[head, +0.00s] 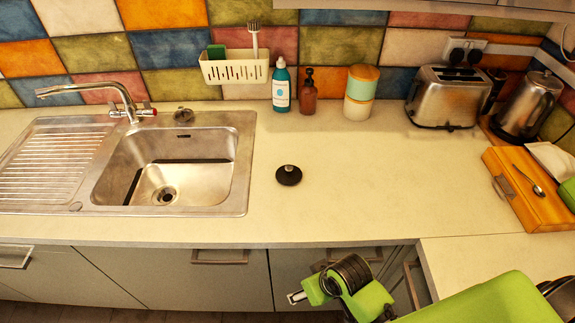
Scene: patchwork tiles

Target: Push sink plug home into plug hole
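The sink plug (288,177), a black disc with a small knob on top, lies on the pale worktop to the right of the sink. The plug hole (164,196) is a dark round opening in the floor of the metal sink bowl (215,150), open and uncovered. My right arm comes in from the lower right, and its end (318,292) shows in front of the cabinets, below the worktop edge and well apart from the plug. Its fingers cannot be made out clearly. My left gripper is not in view.
A tap (125,97) arches over the sink's back left. A blue bottle (281,88), brown dispenser (308,92) and canister (360,92) stand along the wall. A toaster (444,97), kettle (527,105) and wooden board (525,188) are at right. The worktop around the plug is clear.

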